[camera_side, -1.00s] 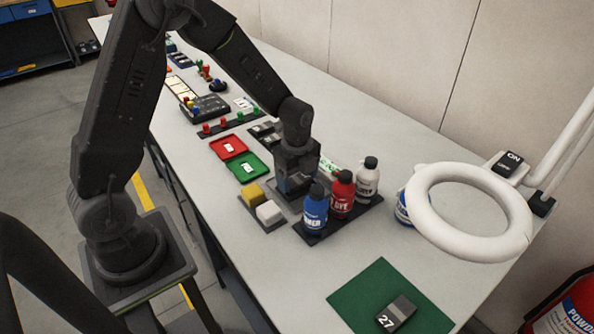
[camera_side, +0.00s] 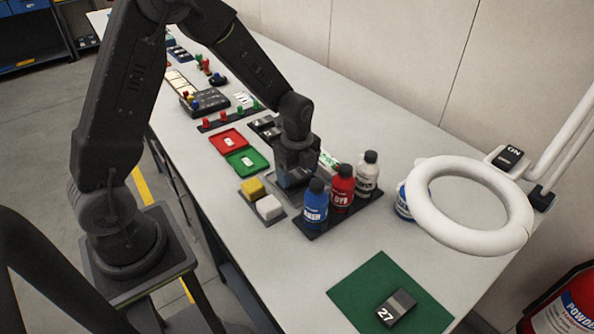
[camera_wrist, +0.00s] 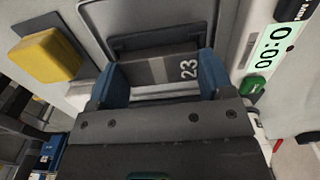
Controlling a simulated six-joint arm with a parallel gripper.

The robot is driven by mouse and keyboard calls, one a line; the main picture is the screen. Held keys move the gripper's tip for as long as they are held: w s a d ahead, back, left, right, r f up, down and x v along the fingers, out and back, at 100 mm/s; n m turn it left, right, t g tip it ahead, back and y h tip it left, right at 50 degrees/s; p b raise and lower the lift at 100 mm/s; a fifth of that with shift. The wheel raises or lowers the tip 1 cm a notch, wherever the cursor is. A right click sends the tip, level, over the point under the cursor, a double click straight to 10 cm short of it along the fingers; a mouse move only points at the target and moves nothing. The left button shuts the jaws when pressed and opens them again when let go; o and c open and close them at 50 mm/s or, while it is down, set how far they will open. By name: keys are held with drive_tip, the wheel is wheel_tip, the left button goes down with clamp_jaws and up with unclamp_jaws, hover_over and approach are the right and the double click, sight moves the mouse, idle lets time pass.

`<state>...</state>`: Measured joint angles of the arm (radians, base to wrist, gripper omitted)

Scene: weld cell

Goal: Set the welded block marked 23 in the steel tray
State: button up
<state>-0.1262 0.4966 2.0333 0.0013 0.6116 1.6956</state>
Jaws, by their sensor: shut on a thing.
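The block marked 23 (camera_wrist: 160,70) is dark grey with a lighter band across it and a white number at its right end. My gripper (camera_wrist: 163,76) is shut on it, one blue finger at each end. I cannot tell whether the block touches the tray. In the side view my gripper (camera_side: 293,180) is low over the bench behind the bottles and hides the block and most of the tray.
A blue bottle (camera_side: 315,206), a red bottle (camera_side: 342,187) and a white bottle (camera_side: 367,175) stand close to my gripper. Yellow and white blocks (camera_side: 268,207) sit to its left. A block marked 27 (camera_side: 397,308) lies on a green mat (camera_side: 362,290). A ring lamp (camera_side: 425,225) overhangs the right.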

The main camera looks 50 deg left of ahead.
drive_tip(key=shift+f, duration=0.1)
idle(0.3)
drive_tip(key=o, duration=0.9)
drive_tip(key=shift+c, duration=0.2)
drive_tip(key=shift+o, duration=1.3)
drive_tip(key=shift+s+f, duration=0.1)
drive_tip(key=shift+s, duration=0.05)
drive_tip(key=shift+r, duration=3.6)
